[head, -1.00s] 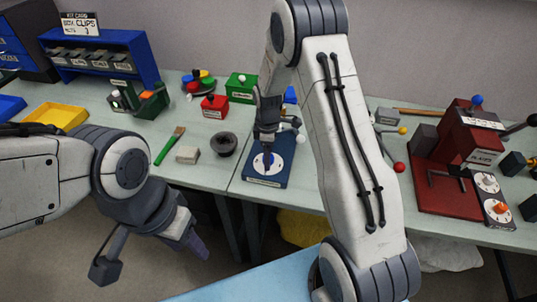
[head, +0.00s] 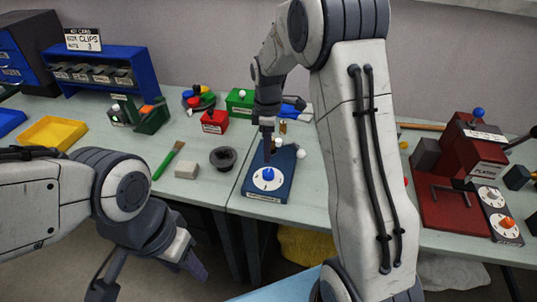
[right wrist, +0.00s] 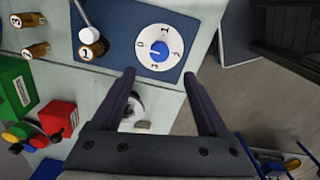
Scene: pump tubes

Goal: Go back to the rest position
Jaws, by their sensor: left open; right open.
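My right gripper (right wrist: 165,88) is open and empty in the right wrist view. In the head view it hangs over the blue pump box (head: 262,197), just above its white dial. The dial has a blue knob (right wrist: 159,49), and no finger touches it in the right wrist view. My left gripper (head: 150,275) is at the lower left, in front of and below the table edge, open and holding nothing visible.
A dark bowl (head: 223,158), a grey block (head: 187,170) and a green-handled brush (head: 168,160) lie left of the pump box. A red press (head: 465,165) stands at the right. Red (head: 214,121) and green (head: 240,101) boxes are behind. A yellow tray (head: 53,132) is at the far left.

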